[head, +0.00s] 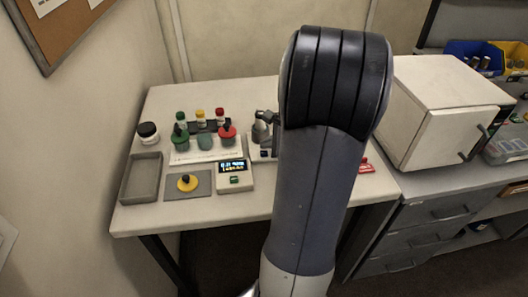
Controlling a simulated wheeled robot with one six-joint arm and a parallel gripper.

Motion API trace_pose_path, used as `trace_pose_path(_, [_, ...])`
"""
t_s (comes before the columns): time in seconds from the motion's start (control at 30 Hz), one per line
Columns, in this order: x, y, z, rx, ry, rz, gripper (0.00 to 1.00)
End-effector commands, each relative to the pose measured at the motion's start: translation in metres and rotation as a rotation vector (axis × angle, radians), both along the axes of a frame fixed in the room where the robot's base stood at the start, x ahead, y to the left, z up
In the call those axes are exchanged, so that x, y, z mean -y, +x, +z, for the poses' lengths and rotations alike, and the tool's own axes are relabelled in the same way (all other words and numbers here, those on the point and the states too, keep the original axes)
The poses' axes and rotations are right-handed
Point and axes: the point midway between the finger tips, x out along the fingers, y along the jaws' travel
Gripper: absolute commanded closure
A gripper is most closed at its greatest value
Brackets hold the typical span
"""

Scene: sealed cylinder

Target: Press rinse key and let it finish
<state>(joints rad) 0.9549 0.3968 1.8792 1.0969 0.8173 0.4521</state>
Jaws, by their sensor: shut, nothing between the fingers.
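A small cream control box (233,188) stands near the front of the white table. It has a lit dark display (232,166) with coloured text too small to read. Below the display is a small green key (235,180), which may be the rinse key; its label is not readable. My own arm fills the middle right of the head view. Its far end is hidden behind the upper link, and I cannot make out my gripper. A grey metal device (262,129) shows partly just left of my arm.
A white cabinet (432,110) is at right.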

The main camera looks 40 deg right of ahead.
Motion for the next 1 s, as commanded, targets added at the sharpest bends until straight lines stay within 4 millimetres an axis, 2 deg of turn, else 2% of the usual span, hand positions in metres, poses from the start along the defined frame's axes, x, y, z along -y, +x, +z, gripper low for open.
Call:
trace_pose_path(0.47, [0.0,0.0,0.048,0.0,0.0,0.0,1.0])
trace_pose_path(1.0, [0.0,0.0,0.048,0.0,0.0,0.0,1.0])
